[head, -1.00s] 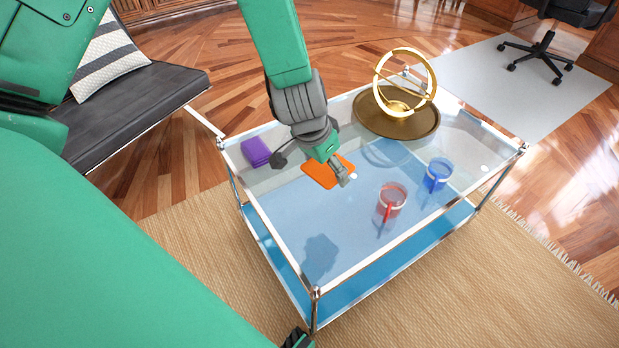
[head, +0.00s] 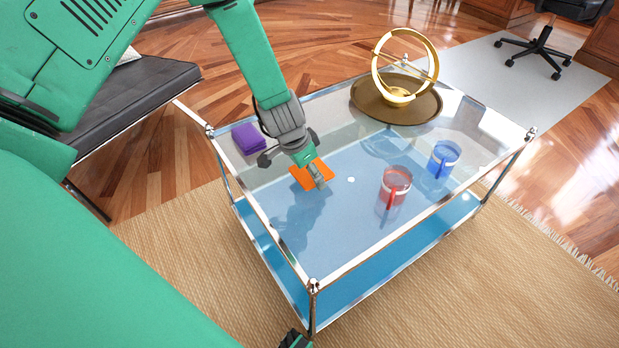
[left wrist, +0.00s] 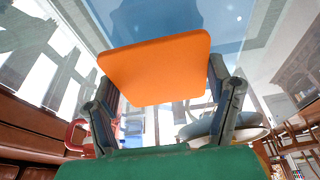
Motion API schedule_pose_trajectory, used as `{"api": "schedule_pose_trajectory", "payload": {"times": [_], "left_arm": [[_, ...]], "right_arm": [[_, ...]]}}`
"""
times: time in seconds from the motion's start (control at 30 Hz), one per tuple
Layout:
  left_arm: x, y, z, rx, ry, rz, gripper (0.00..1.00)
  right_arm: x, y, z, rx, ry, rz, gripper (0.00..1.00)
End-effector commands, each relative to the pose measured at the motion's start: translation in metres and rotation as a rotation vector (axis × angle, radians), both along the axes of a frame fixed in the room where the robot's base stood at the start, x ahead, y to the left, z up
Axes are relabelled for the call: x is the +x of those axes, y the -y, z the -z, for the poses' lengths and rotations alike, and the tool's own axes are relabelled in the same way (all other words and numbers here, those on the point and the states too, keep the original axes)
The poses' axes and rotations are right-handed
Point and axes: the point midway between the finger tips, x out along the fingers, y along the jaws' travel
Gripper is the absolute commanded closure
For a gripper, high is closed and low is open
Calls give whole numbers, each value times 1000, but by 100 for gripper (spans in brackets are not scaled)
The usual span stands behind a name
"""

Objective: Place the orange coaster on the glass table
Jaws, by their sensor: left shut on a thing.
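The orange coaster (head: 302,180) is a flat square with rounded corners. My left gripper (head: 318,183) is shut on it, over the left half of the glass table (head: 365,235). In the left wrist view the coaster (left wrist: 155,68) lies between the two fingers of my left gripper (left wrist: 163,88), with one finger at each side. A bluish surface shows beyond it. I cannot tell whether the coaster touches the glass or hangs just above it.
A purple folded item (head: 248,138) lies on the table behind the coaster. A red mug (head: 395,187) and a blue mug (head: 444,158) stand to the right. A gold ring ornament (head: 404,75) sits on a brown round tray (head: 368,103) at the back. Clear glass lies in front.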

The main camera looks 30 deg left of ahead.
Motion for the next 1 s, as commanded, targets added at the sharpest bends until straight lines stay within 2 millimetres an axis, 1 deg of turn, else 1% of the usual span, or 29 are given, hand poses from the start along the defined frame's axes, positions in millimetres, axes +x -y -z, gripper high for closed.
{"api": "schedule_pose_trajectory", "payload": {"times": [0.03,0.1,0.37,0.5,0.53,0.57,0.87,0.97,1.0], "left_arm": [[-1,0,13,0,-2,-1,55],[0,0,21,1,-2,-1,55],[0,0,20,0,0,0,55],[0,0,24,0,0,-1,55],[0,0,23,0,0,-1,16],[0,0,23,0,0,-1,5],[0,0,22,0,0,0,5],[-1,-1,14,0,0,1,5],[-3,-1,8,0,0,0,5]], "right_arm": [[0,0,8,0,0,0,60],[0,0,11,0,0,0,60],[0,0,10,0,0,0,60],[0,0,12,0,0,0,60],[0,0,11,0,0,0,60],[0,0,11,0,0,0,60],[0,0,10,0,0,0,60],[0,0,6,0,0,0,60],[0,0,4,0,0,0,60]]}}
